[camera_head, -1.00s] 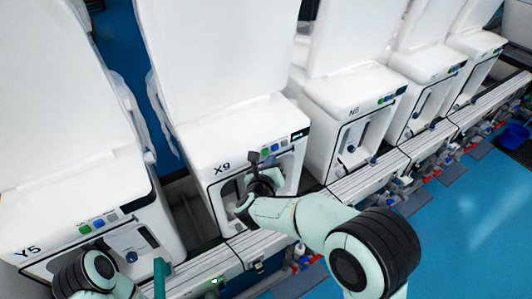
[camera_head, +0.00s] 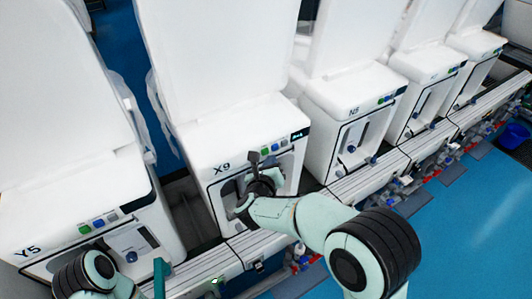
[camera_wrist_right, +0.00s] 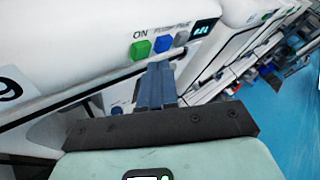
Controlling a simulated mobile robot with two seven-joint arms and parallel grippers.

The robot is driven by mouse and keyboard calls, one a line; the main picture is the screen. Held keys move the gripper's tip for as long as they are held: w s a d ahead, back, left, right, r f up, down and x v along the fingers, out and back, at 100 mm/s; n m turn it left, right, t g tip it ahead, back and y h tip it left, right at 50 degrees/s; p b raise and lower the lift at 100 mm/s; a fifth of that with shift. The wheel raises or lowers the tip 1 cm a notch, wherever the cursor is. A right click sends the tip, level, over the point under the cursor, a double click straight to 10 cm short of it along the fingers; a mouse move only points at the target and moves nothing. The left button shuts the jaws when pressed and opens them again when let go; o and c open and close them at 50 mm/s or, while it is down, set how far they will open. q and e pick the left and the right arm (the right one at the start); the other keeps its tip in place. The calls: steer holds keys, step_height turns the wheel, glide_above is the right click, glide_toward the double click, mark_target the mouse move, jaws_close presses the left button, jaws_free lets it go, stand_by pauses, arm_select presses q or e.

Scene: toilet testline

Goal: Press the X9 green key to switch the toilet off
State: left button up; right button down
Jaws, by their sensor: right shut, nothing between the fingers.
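The X9 toilet (camera_head: 230,135) is a white unit in the middle of the head view, with its name on the front. Its green key (camera_wrist_right: 140,49) is under the word ON in the right wrist view, left of a blue key (camera_wrist_right: 162,44) and a grey key (camera_wrist_right: 181,38). The green key shows small in the head view (camera_head: 265,151). My right gripper (camera_wrist_right: 157,68) is shut and empty, its dark fingertips just below the green and blue keys. I cannot make out any contact.
Toilet Y5 (camera_head: 70,195) stands to the left and toilet N5 (camera_head: 345,92) to the right, with more white units beyond. A small lit display (camera_wrist_right: 203,28) is right of the X9 keys. A rail (camera_head: 345,190) runs along the front. The blue floor (camera_head: 475,215) is open at right.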

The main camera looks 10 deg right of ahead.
stand_by(0.5)
arm_select(q)
steer(key=shift+s+f, duration=0.15)
steer(key=shift+f, duration=0.15)
arm_select(e)
steer(key=shift+w+a, duration=0.15)
steer(key=shift+w, duration=0.25)
arm_select(q)
steer(key=shift+b, duration=0.3)
arm_select(e)
steer(key=shift+w+a, duration=0.1)
steer(key=shift+w, duration=0.15)
arm_select(q)
steer(key=shift+f, duration=0.1)
steer(key=shift+s+f+b, duration=0.35)
steer(key=shift+f+b, duration=0.35)
arm_select(e)
steer(key=shift+s+d, duration=0.25)
steer(key=shift+s, duration=0.45)
arm_select(q)
steer(key=shift+f, duration=0.1)
